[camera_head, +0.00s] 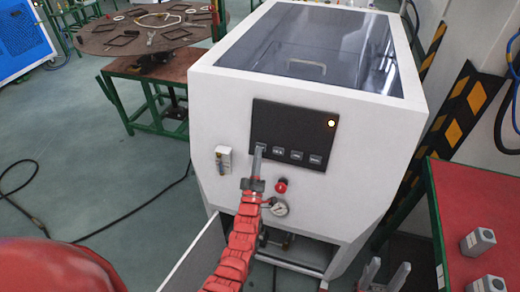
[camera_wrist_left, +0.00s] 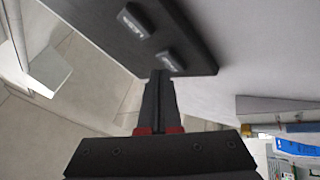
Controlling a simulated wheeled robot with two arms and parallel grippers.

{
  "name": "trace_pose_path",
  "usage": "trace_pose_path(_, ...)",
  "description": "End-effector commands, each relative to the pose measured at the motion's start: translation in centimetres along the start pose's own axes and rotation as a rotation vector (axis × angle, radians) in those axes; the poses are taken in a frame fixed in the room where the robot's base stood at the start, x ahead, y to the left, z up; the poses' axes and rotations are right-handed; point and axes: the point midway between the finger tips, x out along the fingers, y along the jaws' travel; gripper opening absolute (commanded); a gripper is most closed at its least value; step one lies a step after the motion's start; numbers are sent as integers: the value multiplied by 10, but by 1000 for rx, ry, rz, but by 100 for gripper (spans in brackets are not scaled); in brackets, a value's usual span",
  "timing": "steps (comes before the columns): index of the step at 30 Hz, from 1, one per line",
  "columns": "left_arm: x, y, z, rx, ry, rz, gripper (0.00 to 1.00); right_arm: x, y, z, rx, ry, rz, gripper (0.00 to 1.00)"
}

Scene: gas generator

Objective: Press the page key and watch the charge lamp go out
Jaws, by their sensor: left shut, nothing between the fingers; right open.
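The black control panel (camera_head: 290,122) is on the front of the white generator. A row of several small grey keys runs along the panel's lower part, including one key (camera_head: 278,151) right of my gripper; the labels are too small to read, so I cannot tell which is the page key. My left gripper (camera_head: 259,151) is shut and empty, its tips at the leftmost key. In the left wrist view, the tips (camera_wrist_left: 160,76) are beside a key (camera_wrist_left: 171,62); contact is unclear. My right gripper (camera_head: 386,275) is open, low down.
A red emergency-type button (camera_head: 281,186) and a round gauge (camera_head: 279,208) sit below the panel. A small white switch box (camera_head: 223,159) is to the left. A red table (camera_head: 470,205) with grey blocks stands at the right.

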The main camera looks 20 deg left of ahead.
Motion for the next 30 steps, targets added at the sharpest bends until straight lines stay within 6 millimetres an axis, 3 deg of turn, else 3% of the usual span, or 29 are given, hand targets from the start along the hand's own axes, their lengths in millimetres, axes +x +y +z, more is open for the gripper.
trace_pose_path(30,5,-4,4,0,0,0,0,-10,0,2,0,0,0,50)
